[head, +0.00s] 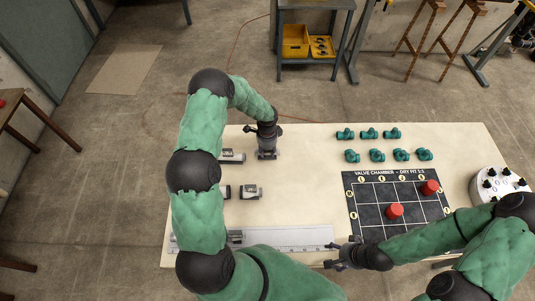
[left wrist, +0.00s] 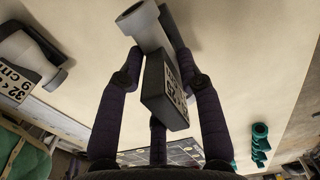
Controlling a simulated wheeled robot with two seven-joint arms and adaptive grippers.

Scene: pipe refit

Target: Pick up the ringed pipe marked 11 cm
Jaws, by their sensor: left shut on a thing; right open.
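My left gripper (head: 267,152) is at the back left part of the table. In the left wrist view it is shut on a grey pipe (left wrist: 143,28) with a dark label block (left wrist: 165,88); the lettering is too oblique to read, so I cannot tell whether this is the 11 cm pipe or whether it has a ring. Other labelled grey pipes lie on the table, one at the back (head: 232,156) and one nearer the front (head: 250,191). My right gripper (head: 335,254) is open and empty at the table's front edge.
A long pale ruler (head: 290,240) lies along the front edge, partly behind my left arm. A black grid board (head: 375,190) bears red caps (head: 395,211). Several teal fittings (head: 369,133) stand behind it. A white round holder (head: 483,184) is at the right. The table's middle is clear.

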